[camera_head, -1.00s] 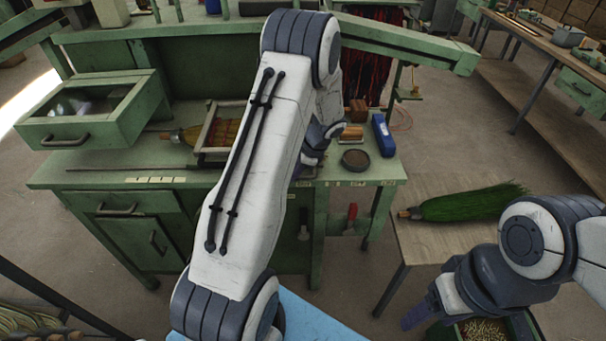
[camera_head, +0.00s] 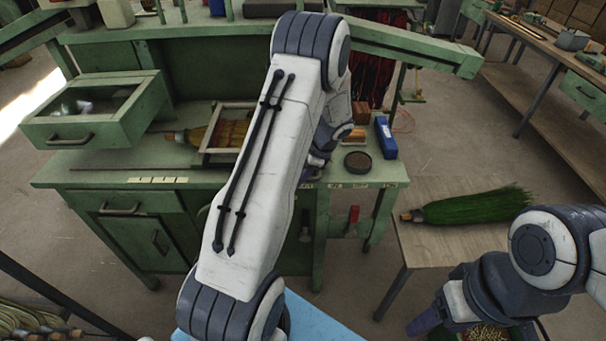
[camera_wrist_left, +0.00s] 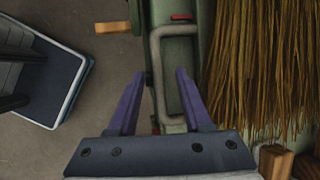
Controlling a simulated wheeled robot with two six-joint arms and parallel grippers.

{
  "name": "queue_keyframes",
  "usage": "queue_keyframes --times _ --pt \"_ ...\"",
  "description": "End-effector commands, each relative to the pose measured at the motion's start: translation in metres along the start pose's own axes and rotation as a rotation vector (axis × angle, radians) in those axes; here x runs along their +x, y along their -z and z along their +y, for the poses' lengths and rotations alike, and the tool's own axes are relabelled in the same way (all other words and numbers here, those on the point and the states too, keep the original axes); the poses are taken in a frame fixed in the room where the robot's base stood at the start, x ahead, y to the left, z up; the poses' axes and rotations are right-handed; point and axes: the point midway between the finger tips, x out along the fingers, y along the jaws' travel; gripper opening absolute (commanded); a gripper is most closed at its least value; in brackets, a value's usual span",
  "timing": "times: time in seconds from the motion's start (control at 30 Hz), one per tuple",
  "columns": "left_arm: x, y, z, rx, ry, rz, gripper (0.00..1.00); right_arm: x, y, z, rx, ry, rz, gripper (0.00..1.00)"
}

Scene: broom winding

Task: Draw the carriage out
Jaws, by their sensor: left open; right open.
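A frame-like carriage (camera_head: 204,152) lies on the green bench, with a straw broom (camera_head: 228,133) in it; my left arm hides its right part. In the left wrist view a grey-green U-shaped handle (camera_wrist_left: 156,75) stands between the purple fingers of my left gripper (camera_wrist_left: 158,76). The fingers are open, one on each side of it, with a gap. Straw bristles (camera_wrist_left: 262,65) fill the right of that view. In the head view my left gripper is mostly hidden behind its arm. My right gripper (camera_head: 440,322) is open at the lower right, away from the bench.
A blue box (camera_head: 385,138) and a round dark dish (camera_head: 357,161) stand at the bench's right end. An open green drawer (camera_head: 70,135) juts out at left. A green-bristled broom (camera_head: 475,205) lies on a low wooden table (camera_head: 440,247) at right.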

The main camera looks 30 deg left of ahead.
Motion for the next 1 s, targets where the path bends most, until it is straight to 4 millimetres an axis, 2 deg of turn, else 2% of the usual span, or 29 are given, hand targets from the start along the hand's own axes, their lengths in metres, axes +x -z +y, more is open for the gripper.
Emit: queue_keyframes --times 0.17,0.4,0.6,1.0 --pt "-0.022 0.000 -0.001 -0.001 0.004 0.002 0.50 0.003 0.000 0.000 0.000 0.000 0.000 0.65" --pt "-0.071 0.002 -0.002 -0.001 0.006 0.004 0.50 0.009 -0.001 0.001 0.000 0.000 0.000 0.65" --pt "-0.097 0.002 -0.002 -0.001 0.004 0.003 0.50 0.011 -0.001 0.001 0.000 0.000 0.000 0.65" --pt "-0.104 0.002 -0.001 0.001 0.002 0.002 0.50 0.011 -0.001 0.001 0.000 0.000 0.000 0.65"
